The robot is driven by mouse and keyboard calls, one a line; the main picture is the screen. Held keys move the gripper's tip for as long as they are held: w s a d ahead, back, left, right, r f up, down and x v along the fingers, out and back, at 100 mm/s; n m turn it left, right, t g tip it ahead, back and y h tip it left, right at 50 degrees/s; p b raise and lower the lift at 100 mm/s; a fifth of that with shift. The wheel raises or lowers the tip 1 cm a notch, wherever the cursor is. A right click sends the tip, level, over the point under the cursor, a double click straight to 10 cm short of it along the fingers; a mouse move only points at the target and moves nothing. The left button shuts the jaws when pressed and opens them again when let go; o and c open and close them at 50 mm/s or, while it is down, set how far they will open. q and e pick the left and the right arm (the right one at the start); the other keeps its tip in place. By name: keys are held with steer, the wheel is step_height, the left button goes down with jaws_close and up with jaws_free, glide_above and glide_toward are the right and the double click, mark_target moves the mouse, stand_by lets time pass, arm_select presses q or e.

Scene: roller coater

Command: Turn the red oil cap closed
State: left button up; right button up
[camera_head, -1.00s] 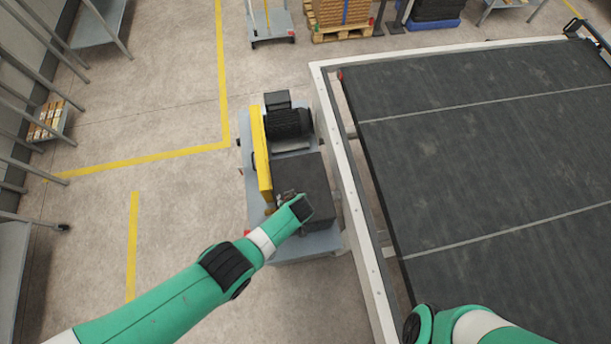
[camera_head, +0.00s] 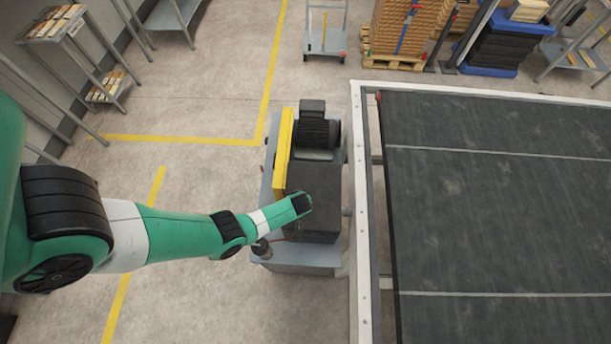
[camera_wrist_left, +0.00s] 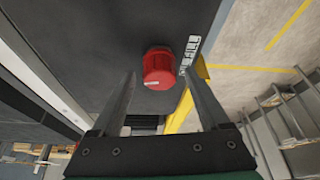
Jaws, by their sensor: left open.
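The red oil cap (camera_wrist_left: 159,68) is a ribbed red knob on a face of the dark gearbox box (camera_wrist_left: 90,40) in the left wrist view. My left gripper (camera_wrist_left: 160,76) is open, with one finger on each side of the cap. The cap appears between the fingertips, with a gap on both sides. Whether the tips reach its depth is hard to tell. In the head view, my left arm ends over the dark box (camera_head: 322,183), and the cap and the fingertips cannot be made out. My right gripper is out of view.
A yellow guard (camera_head: 284,155) and a motor (camera_head: 317,130) adjoin the box on a grey stand (camera_head: 300,256). A large dark conveyor bed (camera_head: 480,220) with a white frame (camera_head: 362,220) lies to the right. Open floor (camera_head: 220,300) lies to the left.

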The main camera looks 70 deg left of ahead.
arm_select(q)
steer(key=shift+a+f, duration=0.15)
steer(key=shift+f, duration=0.25)
jaws_close()
